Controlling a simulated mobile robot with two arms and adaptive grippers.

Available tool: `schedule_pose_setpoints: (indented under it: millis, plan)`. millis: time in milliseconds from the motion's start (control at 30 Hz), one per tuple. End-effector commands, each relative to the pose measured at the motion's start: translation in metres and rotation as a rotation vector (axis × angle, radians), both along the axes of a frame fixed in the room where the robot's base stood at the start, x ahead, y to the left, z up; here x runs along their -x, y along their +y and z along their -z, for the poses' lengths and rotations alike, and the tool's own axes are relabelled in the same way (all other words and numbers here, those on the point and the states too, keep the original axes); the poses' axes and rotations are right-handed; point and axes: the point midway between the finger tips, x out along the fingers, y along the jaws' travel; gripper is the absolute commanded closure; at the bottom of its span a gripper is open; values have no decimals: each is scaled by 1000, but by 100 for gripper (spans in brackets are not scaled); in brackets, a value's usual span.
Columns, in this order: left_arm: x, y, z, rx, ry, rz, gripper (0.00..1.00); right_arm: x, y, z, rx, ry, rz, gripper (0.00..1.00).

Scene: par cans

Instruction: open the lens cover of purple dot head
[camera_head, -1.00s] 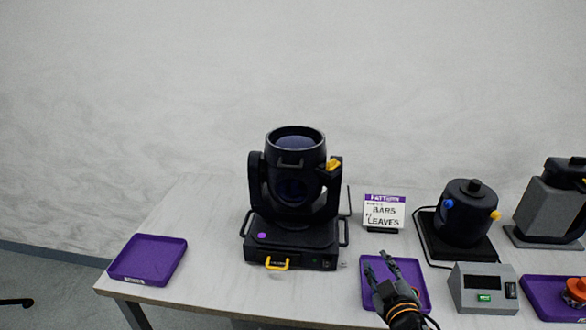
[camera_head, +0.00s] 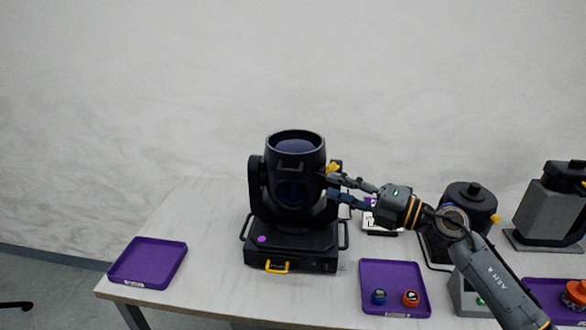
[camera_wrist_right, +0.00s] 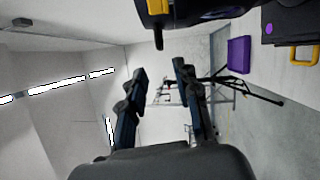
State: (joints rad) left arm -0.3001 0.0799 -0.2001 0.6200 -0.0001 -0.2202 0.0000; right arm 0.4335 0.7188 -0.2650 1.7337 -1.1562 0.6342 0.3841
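The moving head (camera_head: 290,205) with a purple dot (camera_head: 262,239) on its base stands upright on the table. The dark lens (camera_head: 295,146) shows inside its upward-facing barrel. A yellow tab (camera_head: 334,166) sits on the barrel's right side; a yellow part (camera_wrist_right: 158,6) also shows at the top of the right wrist view. My right gripper (camera_head: 331,184) is at the barrel's right side, close by the tab. In the wrist view its fingers (camera_wrist_right: 160,72) are apart with nothing between them. Contact with the tab cannot be told. My left gripper is not in view.
A purple tray (camera_head: 390,272) at the front holds a blue cap (camera_head: 379,297) and an orange cap (camera_head: 411,298). My right arm partly hides a sign (camera_head: 372,221) and a grey box. Another dark fixture (camera_head: 468,205) stands right. An empty purple tray (camera_head: 148,262) lies left.

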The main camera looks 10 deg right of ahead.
Motion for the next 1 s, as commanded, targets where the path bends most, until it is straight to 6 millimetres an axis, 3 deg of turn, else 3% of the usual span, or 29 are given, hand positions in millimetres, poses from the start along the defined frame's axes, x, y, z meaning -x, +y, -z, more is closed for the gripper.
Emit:
schedule_pose_setpoints:
  millis: [200,500,967,1000]
  plan:
    - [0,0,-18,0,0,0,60,-30,39,-9,-6,-1,-1,68]
    - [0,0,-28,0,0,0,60,-62,79,-9,-4,-2,0,68]
    - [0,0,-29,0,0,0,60,-70,89,-8,-2,-1,1,68]
    - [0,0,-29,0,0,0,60,-70,89,-8,-2,-1,1,74]
